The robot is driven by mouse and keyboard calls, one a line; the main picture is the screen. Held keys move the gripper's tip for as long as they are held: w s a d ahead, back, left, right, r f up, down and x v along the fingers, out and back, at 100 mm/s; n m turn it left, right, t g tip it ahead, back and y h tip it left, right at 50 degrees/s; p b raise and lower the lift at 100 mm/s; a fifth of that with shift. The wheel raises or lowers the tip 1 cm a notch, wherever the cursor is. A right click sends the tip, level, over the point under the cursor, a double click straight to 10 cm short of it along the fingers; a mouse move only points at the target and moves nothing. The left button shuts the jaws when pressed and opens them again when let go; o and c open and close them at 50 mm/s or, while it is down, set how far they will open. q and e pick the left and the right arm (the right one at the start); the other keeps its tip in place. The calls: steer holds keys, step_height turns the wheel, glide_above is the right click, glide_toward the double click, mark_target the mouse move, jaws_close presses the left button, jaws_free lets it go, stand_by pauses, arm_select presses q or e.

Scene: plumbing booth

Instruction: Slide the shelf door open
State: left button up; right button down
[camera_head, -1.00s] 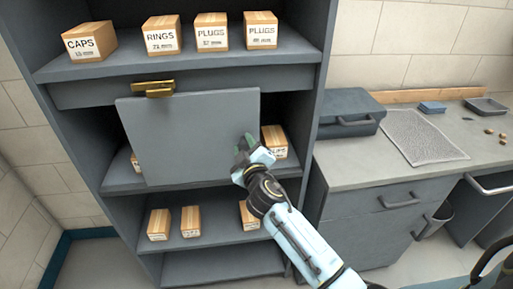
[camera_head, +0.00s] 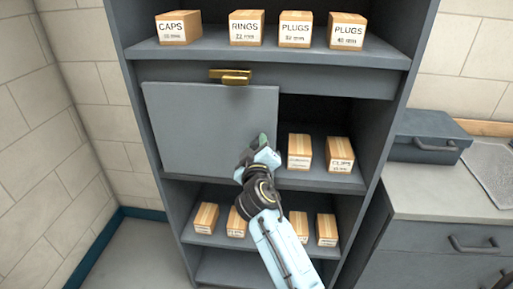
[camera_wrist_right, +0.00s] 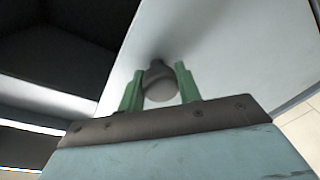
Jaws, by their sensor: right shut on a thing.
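The shelf door (camera_head: 208,125) is a flat grey panel in front of the left part of the middle shelf. The right part of that shelf is open and shows two boxes. My right gripper (camera_head: 260,143) is at the door's lower right edge. In the right wrist view, its green fingers (camera_wrist_right: 158,88) are shut on a dark round knob (camera_wrist_right: 159,82) that stands out from the door (camera_wrist_right: 220,55). In the head view the knob is hidden by the gripper. My left gripper is not in view.
A brass latch (camera_head: 231,76) sits above the door's top edge. Boxes (camera_head: 299,150) stand on the middle shelf, with several more on the top and lower shelves. A counter with a dark toolbox (camera_head: 428,137) is at the right. A tiled wall is at the left.

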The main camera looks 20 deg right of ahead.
steer(key=shift+f, duration=0.15)
steer(key=c, duration=1)
jaws_free()
steer(key=shift+s+a, duration=0.1)
steer(key=b+v, duration=0.1)
steer(key=v, duration=1.2)
steer(key=shift+s+a, duration=0.1)
